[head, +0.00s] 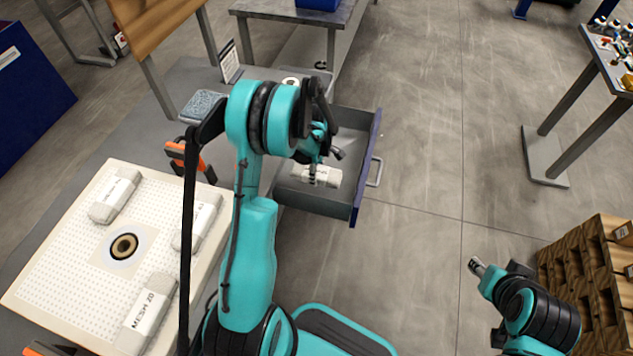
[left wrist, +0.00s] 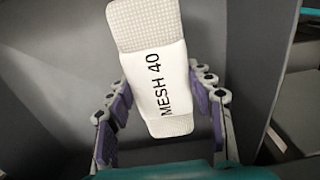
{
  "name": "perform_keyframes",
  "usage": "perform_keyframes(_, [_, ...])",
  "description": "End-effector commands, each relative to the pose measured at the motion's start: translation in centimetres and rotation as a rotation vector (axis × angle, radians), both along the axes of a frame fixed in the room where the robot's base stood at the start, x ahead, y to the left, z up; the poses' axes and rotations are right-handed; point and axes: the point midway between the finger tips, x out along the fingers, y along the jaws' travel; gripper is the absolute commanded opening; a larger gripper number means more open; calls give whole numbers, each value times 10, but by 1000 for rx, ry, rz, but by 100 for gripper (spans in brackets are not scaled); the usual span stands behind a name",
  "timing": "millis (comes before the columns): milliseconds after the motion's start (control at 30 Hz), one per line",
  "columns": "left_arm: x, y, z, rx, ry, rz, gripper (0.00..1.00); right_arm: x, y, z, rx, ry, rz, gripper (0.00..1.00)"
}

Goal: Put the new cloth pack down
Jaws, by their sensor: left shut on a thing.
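The cloth pack (head: 328,177), a white wrapped roll, is at the open drawer (head: 352,131). In the left wrist view, the pack (left wrist: 160,85) reads "MESH 40" and lies between the purple-padded fingers. My left gripper (head: 314,176) reaches down over the drawer and is shut on this pack. Whether the pack touches the drawer floor is unclear. My right gripper (head: 476,266) is at the lower right, apart from everything; its jaws are too small to read.
A perforated cream plate (head: 60,262) at the left has a round central port (head: 123,246) and carries several white packs, one marked "MESH 20" (head: 146,316). Orange clamps (head: 188,160) stand by its edge. A wooden rack (head: 590,270) is at the lower right. Open floor lies between.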

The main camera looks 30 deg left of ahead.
Motion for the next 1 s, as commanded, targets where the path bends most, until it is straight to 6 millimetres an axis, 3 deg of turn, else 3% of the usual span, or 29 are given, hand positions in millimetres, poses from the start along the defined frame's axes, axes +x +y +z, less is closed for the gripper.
perform_keyframes(300, [0, 0, -43, 0, 0, -1, 22, 0, 0, -19, 0, 0, 0, 40])
perform_keyframes(700, [0, 0, -47, 0, 0, -1, 22, 0, 0, -17, 0, 0, 0, 40])
perform_keyframes(733, [0, 0, -47, 0, 0, -1, 61, 0, 0, -17, 0, 0, 0, 40])
perform_keyframes(767, [0, 0, -47, 0, 0, -1, 68, 0, 0, -17, 0, 0, 0, 40])
perform_keyframes(800, [0, 0, -47, 0, 0, -1, 73, 0, 0, -17, 0, 0, 0, 40])
perform_keyframes(1000, [0, 0, -47, 0, 0, -1, 73, 0, 0, -17, 0, 0, 0, 40])
